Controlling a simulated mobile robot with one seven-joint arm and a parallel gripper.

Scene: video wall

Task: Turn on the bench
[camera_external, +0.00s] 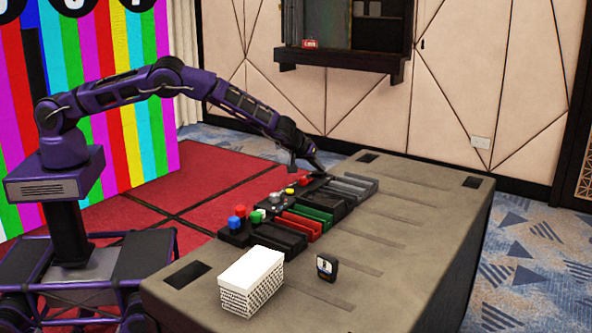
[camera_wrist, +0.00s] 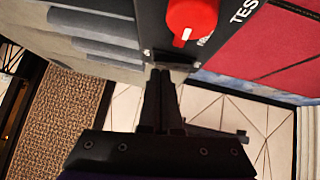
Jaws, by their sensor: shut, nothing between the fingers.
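The bench (camera_external: 410,232) is a grey-brown table with a row of black control modules along its far edge. The modules carry red, blue, green, white and yellow knobs or buttons. My gripper (camera_external: 322,174) is shut and empty, low over the right part of this row. In the wrist view my gripper (camera_wrist: 161,76) points at the edge of a black panel, beside a red knob (camera_wrist: 192,18) with a white mark. White lettering that reads "TEST" (camera_wrist: 243,10) is next to the knob. I cannot tell whether the fingertips touch the panel.
A white box (camera_external: 252,280) with a patterned side and a small black device (camera_external: 327,267) stand on the near part of the bench. Grey sliders or slots (camera_external: 350,188) lie right of my gripper. A colour-striped video wall (camera_external: 95,110) is behind my arm.

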